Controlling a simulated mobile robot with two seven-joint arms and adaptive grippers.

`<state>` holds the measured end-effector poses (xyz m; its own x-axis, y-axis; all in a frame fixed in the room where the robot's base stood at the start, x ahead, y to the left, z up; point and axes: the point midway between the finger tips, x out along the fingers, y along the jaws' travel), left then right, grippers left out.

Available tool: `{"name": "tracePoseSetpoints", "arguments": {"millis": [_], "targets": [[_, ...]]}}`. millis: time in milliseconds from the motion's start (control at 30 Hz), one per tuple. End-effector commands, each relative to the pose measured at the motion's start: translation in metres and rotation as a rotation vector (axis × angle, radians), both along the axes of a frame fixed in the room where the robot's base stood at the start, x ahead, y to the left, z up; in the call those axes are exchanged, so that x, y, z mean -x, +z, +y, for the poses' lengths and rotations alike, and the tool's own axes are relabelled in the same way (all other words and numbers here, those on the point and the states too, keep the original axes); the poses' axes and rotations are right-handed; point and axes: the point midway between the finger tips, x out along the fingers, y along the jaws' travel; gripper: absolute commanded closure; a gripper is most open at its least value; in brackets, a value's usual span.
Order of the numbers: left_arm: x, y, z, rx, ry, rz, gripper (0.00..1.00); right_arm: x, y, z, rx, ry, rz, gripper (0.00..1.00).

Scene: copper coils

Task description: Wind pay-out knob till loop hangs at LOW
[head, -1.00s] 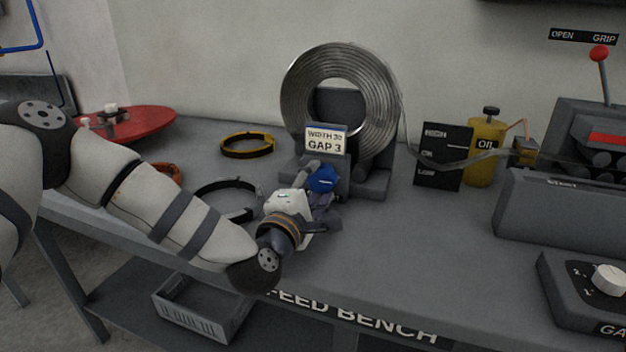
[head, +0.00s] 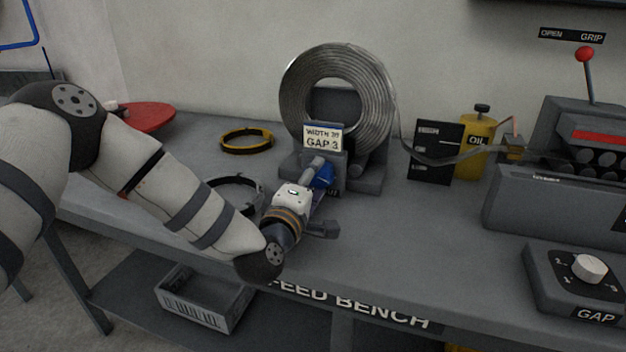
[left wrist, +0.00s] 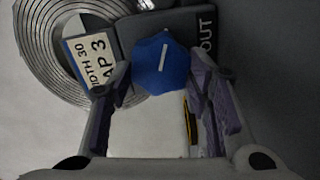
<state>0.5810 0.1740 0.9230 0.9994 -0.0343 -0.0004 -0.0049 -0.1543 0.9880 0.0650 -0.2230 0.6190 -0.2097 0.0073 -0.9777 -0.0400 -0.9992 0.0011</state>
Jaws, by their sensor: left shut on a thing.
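The blue pay-out knob (head: 324,175) is on the front of the coil stand. In the left wrist view the knob (left wrist: 160,68) has a white line, nearly upright, and sits between the fingers. My left gripper (head: 318,178) is shut on it. The metal coil (head: 338,95) stands upright behind. Its strip loop (head: 436,163) sags in front of the black level board (head: 430,172), its lowest part around the board's middle to lower half. The board's lower lettering is too small to read surely. My right gripper is not in view.
A yellow oil can (head: 480,150) stands right of the board, near the grey feed machine (head: 560,205) with a red-knobbed lever (head: 585,55). A GAP dial box (head: 585,285) is at the front right. A yellow-black ring (head: 246,140) lies left of the coil.

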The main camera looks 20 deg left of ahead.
Motion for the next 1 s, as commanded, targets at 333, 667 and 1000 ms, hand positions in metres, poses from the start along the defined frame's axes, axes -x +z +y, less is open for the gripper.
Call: {"name": "tracePoseSetpoints", "arguments": {"millis": [333, 667, 1000], "targets": [[0.000, 0.001, 0.001, 0.001, 0.002, -0.002, 0.34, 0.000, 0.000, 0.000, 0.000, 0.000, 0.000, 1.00], [0.004, 0.000, 0.000, 0.002, -0.001, 0.001, 0.34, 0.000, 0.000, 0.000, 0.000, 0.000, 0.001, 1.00], [0.087, -0.001, 0.003, 0.004, -0.002, 0.003, 0.34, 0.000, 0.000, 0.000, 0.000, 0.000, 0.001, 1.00]]}}
